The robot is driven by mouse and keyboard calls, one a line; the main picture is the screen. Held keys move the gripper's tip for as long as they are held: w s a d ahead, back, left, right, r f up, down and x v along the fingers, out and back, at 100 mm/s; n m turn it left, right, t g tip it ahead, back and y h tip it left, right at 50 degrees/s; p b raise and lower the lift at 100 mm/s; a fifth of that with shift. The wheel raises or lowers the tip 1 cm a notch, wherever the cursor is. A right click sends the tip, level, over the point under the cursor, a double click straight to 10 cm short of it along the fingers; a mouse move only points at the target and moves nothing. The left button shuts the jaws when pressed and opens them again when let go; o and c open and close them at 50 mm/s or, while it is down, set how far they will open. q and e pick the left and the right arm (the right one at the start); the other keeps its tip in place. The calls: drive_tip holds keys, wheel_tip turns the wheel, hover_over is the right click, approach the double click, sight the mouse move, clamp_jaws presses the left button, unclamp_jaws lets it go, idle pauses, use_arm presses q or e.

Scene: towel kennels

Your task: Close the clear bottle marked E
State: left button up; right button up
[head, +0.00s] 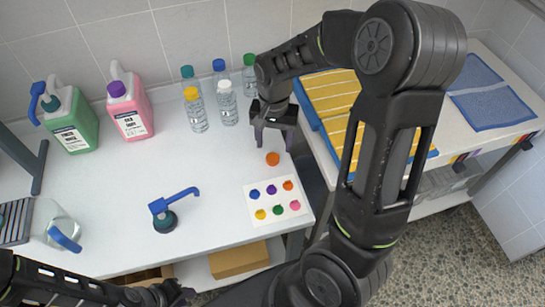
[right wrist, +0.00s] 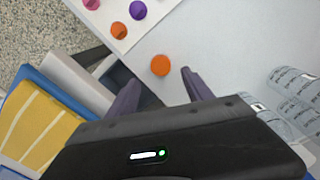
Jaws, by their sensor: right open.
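Several clear bottles stand in a group near the wall, among them a front one with a yellow cap (head: 196,117) and one with a white cap (head: 228,110). They also show at the right edge of the right wrist view (right wrist: 294,92). I cannot read which is marked E. A loose orange cap (head: 272,159) lies on the white table. My right gripper (head: 273,146) is open and empty above it; the cap (right wrist: 160,65) shows between and beyond the fingertips. My left gripper (head: 178,294) is low at the bottom edge; its jaws are unclear.
Green (head: 72,122) and pink (head: 130,110) jugs stand at the back left. Yellow striped towels (head: 330,92) lie right.

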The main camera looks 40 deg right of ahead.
sight(273, 156)
drive_tip(key=f+p, duration=0.1)
drive_tip(key=f, duration=0.4)
drive_tip(key=shift+a+f, duration=0.1)
drive_tip(key=shift+a, duration=0.1)
drive_tip(key=shift+c, duration=0.2)
idle(0.4)
clamp_jaws()
idle(0.4)
